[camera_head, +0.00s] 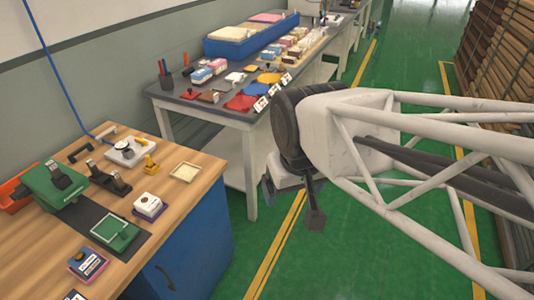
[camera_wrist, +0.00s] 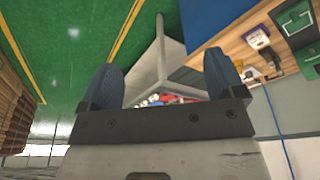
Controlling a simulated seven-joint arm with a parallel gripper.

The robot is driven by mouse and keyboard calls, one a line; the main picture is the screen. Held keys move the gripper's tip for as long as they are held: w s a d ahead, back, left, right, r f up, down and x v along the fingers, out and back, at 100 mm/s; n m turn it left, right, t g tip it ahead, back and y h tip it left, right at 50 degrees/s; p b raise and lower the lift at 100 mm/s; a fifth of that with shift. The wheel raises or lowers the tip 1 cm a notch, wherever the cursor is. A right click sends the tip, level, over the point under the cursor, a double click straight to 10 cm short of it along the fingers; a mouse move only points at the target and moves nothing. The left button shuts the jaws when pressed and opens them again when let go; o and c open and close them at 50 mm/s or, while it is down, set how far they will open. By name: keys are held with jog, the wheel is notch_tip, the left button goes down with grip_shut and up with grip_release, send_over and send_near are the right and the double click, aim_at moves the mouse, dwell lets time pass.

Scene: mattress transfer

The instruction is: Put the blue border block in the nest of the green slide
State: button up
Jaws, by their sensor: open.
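The green slide (camera_head: 115,233) lies on a dark strip on the wooden bench, with a square frame and a paler middle that looks empty. It also shows at the upper right of the wrist view (camera_wrist: 297,17). A block with a blue-looking border (camera_head: 88,263) sits at the bench's near left, apart from the slide. A white block with a purple-looking border (camera_head: 148,205) stands right of the slide; which is the blue border block is hard to tell. My gripper (camera_head: 312,215) hangs over the floor right of the bench. Its fingers are apart and empty in the wrist view (camera_wrist: 162,82).
A green press-like device (camera_head: 57,184), a dark clamp (camera_head: 110,177), a white dial device (camera_head: 126,150) and a pale tray (camera_head: 185,172) stand on the bench. Another block is cut off at the bottom edge. A cluttered grey table (camera_head: 220,112) stands behind. Green floor is open below my gripper.

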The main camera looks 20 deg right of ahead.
jog(key=shift+o, duration=0.5)
jog(key=shift+w, duration=0.1)
jog(key=w+a+f+n, duration=0.2)
jog(key=w+a+n, duration=0.1)
jog(key=w+a, duration=0.75)
jog(key=n+y, duration=0.3)
jog(key=n, duration=0.3)
send_over(86, 262)
jog(key=s+d, duration=0.1)
notch_tip(86, 262, down, 20)
jog(key=shift+s+d+r+t, duration=0.1)
jog(key=shift+s+t, duration=0.05)
jog(key=shift+t, duration=0.15)
